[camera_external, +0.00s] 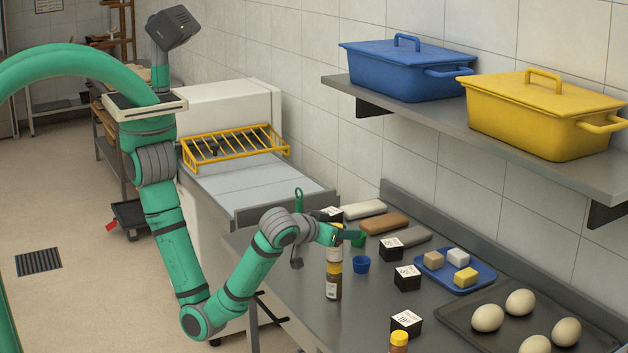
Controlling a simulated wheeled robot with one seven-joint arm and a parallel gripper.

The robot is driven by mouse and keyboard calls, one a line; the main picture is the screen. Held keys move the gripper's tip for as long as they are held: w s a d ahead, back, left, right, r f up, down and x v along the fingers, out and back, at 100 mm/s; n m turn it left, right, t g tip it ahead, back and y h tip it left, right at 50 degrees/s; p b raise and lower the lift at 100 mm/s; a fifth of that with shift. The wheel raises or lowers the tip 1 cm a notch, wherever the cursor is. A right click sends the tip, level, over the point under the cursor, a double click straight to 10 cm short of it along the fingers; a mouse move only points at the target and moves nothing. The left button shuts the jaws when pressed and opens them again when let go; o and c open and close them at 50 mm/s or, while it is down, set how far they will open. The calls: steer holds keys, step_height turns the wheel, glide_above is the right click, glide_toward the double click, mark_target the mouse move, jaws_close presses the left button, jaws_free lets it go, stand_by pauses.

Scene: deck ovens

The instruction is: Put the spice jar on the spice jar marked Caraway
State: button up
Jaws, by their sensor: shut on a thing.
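My gripper (343,235) is shut on a spice jar (334,254) with a pale label and holds it upright over the worktop. Directly below it in the picture stands another spice jar (333,286), brown with a yellow cap and a pale label. The held jar's bottom appears at the cap of the lower jar; I cannot tell whether they touch. A third jar (399,342) with a yellow cap stands at the front edge of the picture, partly cut off. The writing on the labels is too small to read, so I cannot tell which jar is marked Caraway.
Several black boxes (407,278) with white labelled tops stand nearby. A shelf (500,135) overhangs the worktop's back.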

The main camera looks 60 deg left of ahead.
steer(key=shift+f, duration=0.4)
steer(key=shift+f, duration=0.1)
steer(key=o, duration=1.1)
steer(key=shift+o, duration=0.2)
steer(key=v, duration=1.2)
